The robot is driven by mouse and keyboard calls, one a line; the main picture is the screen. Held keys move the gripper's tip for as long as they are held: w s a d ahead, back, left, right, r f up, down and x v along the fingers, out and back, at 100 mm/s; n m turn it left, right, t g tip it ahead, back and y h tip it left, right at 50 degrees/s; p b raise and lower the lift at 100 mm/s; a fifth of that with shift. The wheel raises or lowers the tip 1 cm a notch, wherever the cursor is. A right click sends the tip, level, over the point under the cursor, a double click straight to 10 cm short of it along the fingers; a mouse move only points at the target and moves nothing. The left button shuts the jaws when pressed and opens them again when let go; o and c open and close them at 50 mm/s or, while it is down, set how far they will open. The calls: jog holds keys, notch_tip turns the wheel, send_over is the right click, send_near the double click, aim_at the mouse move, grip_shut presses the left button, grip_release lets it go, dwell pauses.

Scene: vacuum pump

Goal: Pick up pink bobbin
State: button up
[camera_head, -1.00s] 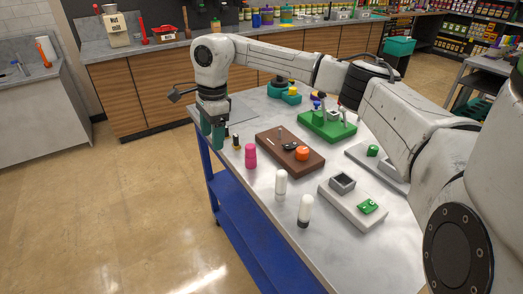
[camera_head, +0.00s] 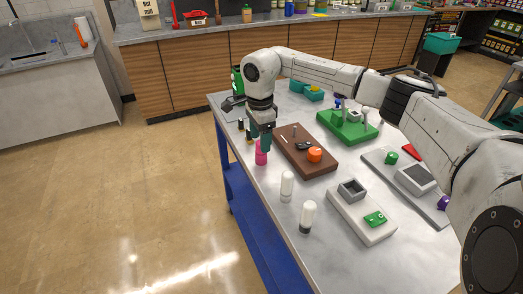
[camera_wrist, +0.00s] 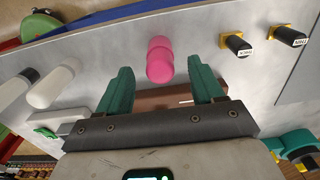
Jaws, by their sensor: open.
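The pink bobbin (camera_head: 261,157) stands upright on the grey table near its left edge. My gripper (camera_head: 260,138) is just above it in the head view, and its green fingers hide the bobbin's top. In the wrist view the pink bobbin (camera_wrist: 160,60) shows between and beyond the two green fingertips of my gripper (camera_wrist: 163,76). The fingers are apart, with nothing held between them.
Two white bobbins (camera_head: 287,186) (camera_head: 308,216) stand nearer the front. A brown board (camera_head: 320,168) with an orange knob lies right of the pink bobbin. Two small black-and-yellow pieces (camera_wrist: 238,45) (camera_wrist: 290,37) stand close by. Green (camera_head: 355,130) and white (camera_head: 362,226) fixtures lie farther right.

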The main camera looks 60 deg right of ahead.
notch_tip(320, 180, down, 4)
jog(key=shift+s+d+f+p, duration=0.1)
jog(key=shift+d+f+p, duration=0.05)
jog(key=shift+p, duration=0.3)
jog(key=c, duration=1.1)
